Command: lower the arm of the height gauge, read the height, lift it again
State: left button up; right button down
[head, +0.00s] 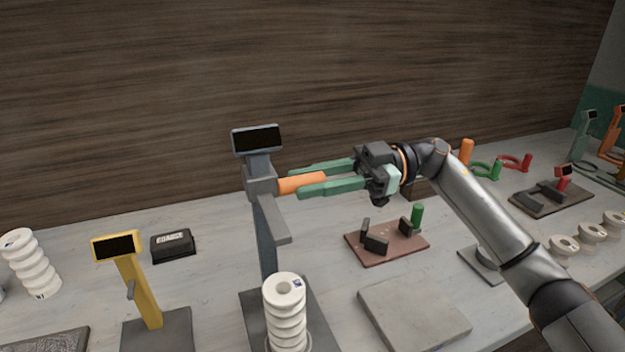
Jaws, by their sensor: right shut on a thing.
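The height gauge (265,230) is a grey-blue column on a dark base, with a dark, blank display (257,140) on top. Its grey arm (274,221) sits high on the column and reaches toward the front. An orange handle (301,183) sticks out to the right from the arm's slider. My right gripper (310,178) has its green fingers on either side of the orange handle and is shut on it. A white ribbed clay piece (286,315) stands on the gauge base below the arm, with a gap between them. My left gripper is not in view.
A yellow gauge (143,285), a black box (173,245) and a white ribbed piece (32,263) stand left. Right of the gauge are a reddish plate with dark blocks (388,256) and a bare grey slab (413,315). More ribbed pieces (592,233) lie far right.

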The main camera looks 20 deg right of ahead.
pick_arm(q)
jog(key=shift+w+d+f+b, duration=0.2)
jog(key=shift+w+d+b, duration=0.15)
jog(key=shift+b, duration=0.4)
pick_arm(e)
notch_tip(320, 180, down, 10)
jog(key=c, duration=1.1)
grip_release()
jog(key=shift+f, duration=0.15)
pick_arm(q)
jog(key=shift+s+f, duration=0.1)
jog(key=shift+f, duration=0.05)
pick_arm(e)
jog(key=o, duration=0.4)
jog(key=shift+o, duration=0.2)
pick_arm(q)
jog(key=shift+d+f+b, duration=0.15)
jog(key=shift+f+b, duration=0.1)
jog(key=shift+b, duration=0.2)
pick_arm(e)
jog(key=d, duration=1.2)
jog(key=shift+w+d, duration=0.2)
jog(key=shift+d, duration=0.05)
